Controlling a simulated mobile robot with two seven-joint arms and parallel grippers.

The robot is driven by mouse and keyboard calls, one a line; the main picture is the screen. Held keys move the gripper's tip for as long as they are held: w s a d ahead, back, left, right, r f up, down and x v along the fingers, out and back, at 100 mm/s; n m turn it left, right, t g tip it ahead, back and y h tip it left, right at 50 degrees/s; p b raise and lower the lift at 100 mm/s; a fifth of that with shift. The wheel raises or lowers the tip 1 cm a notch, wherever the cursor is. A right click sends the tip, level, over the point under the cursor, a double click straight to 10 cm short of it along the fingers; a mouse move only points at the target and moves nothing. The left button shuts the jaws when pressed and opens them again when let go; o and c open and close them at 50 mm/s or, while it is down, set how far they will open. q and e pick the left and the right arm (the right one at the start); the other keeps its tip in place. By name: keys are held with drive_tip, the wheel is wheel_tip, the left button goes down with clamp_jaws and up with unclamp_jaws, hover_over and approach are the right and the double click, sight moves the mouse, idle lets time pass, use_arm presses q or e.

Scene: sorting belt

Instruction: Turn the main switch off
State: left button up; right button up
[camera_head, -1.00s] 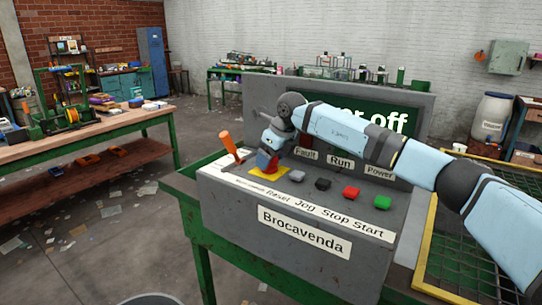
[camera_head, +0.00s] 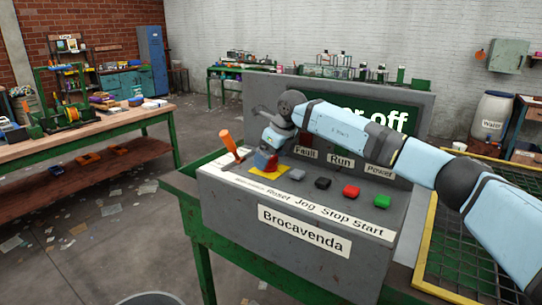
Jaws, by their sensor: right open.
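The grey Brocavenda console (camera_head: 240,205) stands on a green bench. An orange-handled lever (camera_head: 228,141), apparently the main switch, rises at its left end and leans left. My right arm reaches in from the right across the console's screen. The green screen (camera_head: 385,118) reads "...er off", the rest hidden by my arm. My left gripper is out of view.
Grey, black, red and green (camera_head: 382,202) buttons follow to the right. A yellow-edged mesh guard (camera_head: 470,255) stands at the right. A wooden workbench (camera_head: 120,121) is at the left.

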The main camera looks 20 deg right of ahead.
drive_tip(key=v, duration=1.3)
drive_tip(key=shift+s+r, duration=0.15)
drive_tip(key=shift+r, duration=0.15)
drive_tip(key=shift+d, duration=0.1)
